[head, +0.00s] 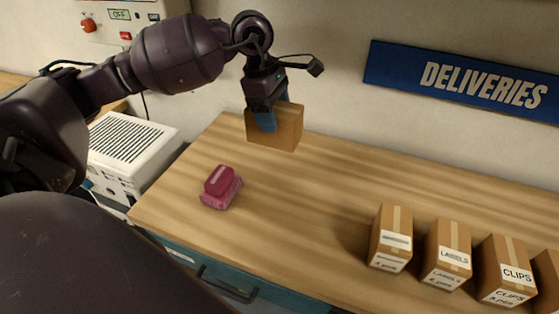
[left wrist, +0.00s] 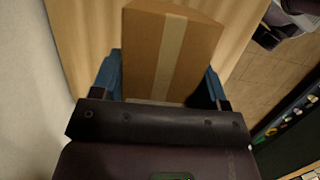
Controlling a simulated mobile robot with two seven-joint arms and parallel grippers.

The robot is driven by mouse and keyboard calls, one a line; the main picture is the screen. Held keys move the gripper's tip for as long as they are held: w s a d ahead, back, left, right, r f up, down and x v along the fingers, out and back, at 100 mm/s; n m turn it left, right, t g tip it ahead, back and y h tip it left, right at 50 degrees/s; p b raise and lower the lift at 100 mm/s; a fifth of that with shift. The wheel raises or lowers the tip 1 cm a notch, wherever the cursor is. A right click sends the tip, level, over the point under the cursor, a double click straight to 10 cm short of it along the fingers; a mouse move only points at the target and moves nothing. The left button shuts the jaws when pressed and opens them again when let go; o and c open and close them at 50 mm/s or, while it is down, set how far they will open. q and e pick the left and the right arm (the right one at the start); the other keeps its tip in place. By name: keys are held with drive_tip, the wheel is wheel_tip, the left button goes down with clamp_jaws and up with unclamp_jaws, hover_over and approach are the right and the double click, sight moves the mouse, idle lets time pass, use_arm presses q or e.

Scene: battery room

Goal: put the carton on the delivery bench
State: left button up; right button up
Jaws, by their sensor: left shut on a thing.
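A brown carton (head: 285,128) with a tape strip is held in my left gripper (head: 264,122), near the back left of the delivery bench (head: 300,200). In the left wrist view the carton (left wrist: 165,55) sits between the two blue fingers of the left gripper (left wrist: 163,90), which touch its sides. I cannot tell whether the carton's base touches the bench top or hangs just above it. A blue DELIVERIES sign (head: 470,80) is on the wall behind the bench. My right gripper is not in view.
Several labelled cartons (head: 447,255) stand in a row at the bench's front right. A pink bundle (head: 220,187) lies at the left. A white vented unit (head: 130,150) stands left of the bench. The middle of the bench top is clear.

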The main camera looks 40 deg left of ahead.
use_arm(q)
drive_tip(key=a+x, duration=0.1)
drive_tip(key=x, duration=0.3)
drive_tip(key=a+x, duration=0.1)
drive_tip(key=x, duration=0.4)
drive_tip(key=s+a+x, duration=0.1)
drive_tip(key=x, duration=0.3)
drive_tip(key=shift+f+b, duration=0.35)
drive_tip(key=shift+f, duration=0.25)
drive_tip(key=shift+f, duration=0.1)
drive_tip(key=o, duration=1.5)
drive_tip(key=shift+c, duration=0.2)
drive_tip(key=v, duration=1.2)
drive_tip(key=shift+p, duration=0.3)
drive_tip(key=shift+s, duration=0.1)
